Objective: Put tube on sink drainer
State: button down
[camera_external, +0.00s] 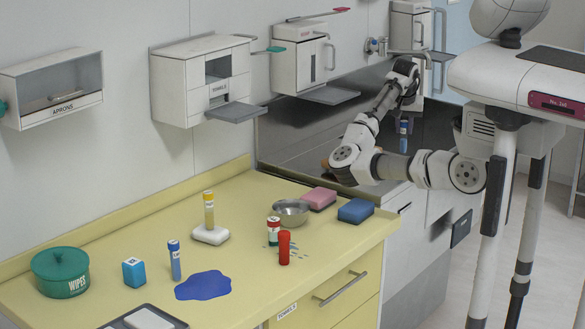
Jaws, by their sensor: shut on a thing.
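My gripper (404,117) points down over the steel sink area, at the end of my raised arm. It is shut on a blue-capped tube (404,136), which hangs upright below it. The steel sink drainer (312,150) lies beyond the yellow counter, against the wall. My arm hides part of it. I cannot tell whether the held tube touches the steel or is above it.
The yellow counter (120,240) holds a blue tube (175,262), a yellow tube (209,208) on a white block, a red tube (284,248), a green-and-red tube (273,232), a metal bowl (291,213), a pink sponge (319,198) and a blue sponge (356,211). Dispensers (303,58) jut from the wall.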

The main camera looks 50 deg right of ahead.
aim_at(404, 134)
jog(key=shift+f+p, duration=0.4)
jog(key=shift+f, duration=1.85)
jog(key=c, duration=1.2)
grip_release()
jog(key=shift+f, duration=0.15)
jog(key=b+v, duration=0.3)
jog(key=v, duration=0.9)
jog(key=shift+r, duration=0.2)
